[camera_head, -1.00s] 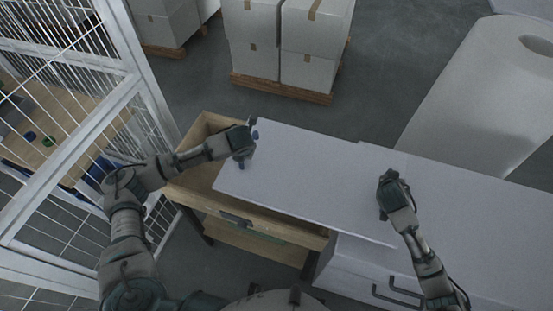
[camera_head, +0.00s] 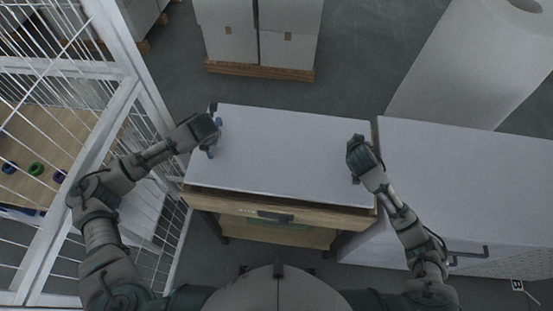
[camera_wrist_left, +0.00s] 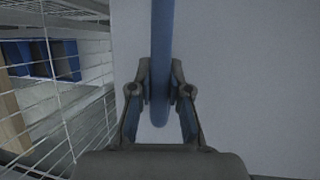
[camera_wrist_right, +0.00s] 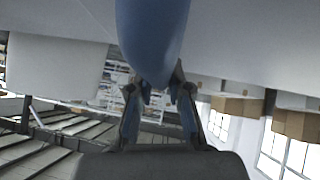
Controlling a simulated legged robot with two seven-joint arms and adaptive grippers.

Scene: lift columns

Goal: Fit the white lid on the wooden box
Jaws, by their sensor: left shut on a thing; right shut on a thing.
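The white lid (camera_head: 285,150) lies over the top of the wooden box (camera_head: 330,217) and hides its inside. The box's front wall with a dark handle shows below the lid's near edge. A dark line shows between them; I cannot tell if the lid rests fully on the rim. My left gripper (camera_head: 213,137) is shut on the blue handle at the lid's left end, which also shows in the left wrist view (camera_wrist_left: 161,45). My right gripper (camera_head: 358,162) is shut at the lid's right end, on the blue handle (camera_wrist_right: 152,35) in the right wrist view.
A white cabinet (camera_head: 460,180) stands close at the box's right. A white wire cage (camera_head: 110,130) stands at the left. Stacked cartons on a pallet (camera_head: 260,70) and a large white roll (camera_head: 465,65) stand behind. Grey floor lies between.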

